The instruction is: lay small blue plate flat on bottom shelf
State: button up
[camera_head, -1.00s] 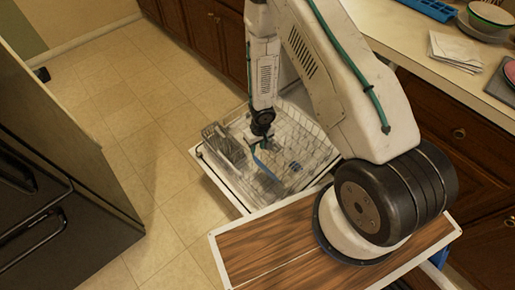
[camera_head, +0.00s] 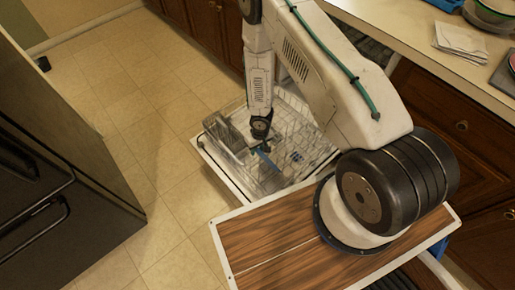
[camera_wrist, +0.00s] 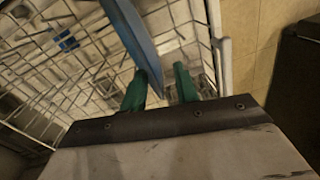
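The small blue plate (camera_head: 267,161) is tilted at my gripper (camera_head: 261,141), over the open dishwasher's wire rack (camera_head: 300,130). In the wrist view the plate (camera_wrist: 138,38) shows nearly edge-on, passing between the two green fingers of my gripper (camera_wrist: 160,86). The left finger lies against it; a narrow gap shows beside the right finger. My gripper appears shut on the plate's rim. The wire rack (camera_wrist: 50,75) spreads out beyond the plate. I cannot tell whether the plate's lower edge touches the wires.
A grey basket (camera_head: 222,132) stands at the rack's left side. Small blue parts (camera_head: 295,157) show on the rack. A dark appliance (camera_head: 60,190) stands at left, with clear tiled floor (camera_head: 150,120) between. The counter (camera_head: 410,35) at right holds napkins (camera_head: 460,38) and bowls (camera_head: 490,15).

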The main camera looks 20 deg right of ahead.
grip_shut()
jog(key=a+r, duration=0.2)
jog(key=r, duration=0.5)
jog(key=s+a+r, duration=0.1)
jog(key=a+r, duration=0.1)
jog(key=r, duration=0.4)
jog(key=shift+s+a+r, duration=0.25)
jog(key=shift+r, duration=0.1)
dwell(0.4)
dwell(0.5)
notch_tip(320, 180, down, 8)
jog(key=d, duration=0.2)
jog(key=shift+w+d, duration=0.35)
jog(key=shift+w, duration=0.1)
dwell(0.4)
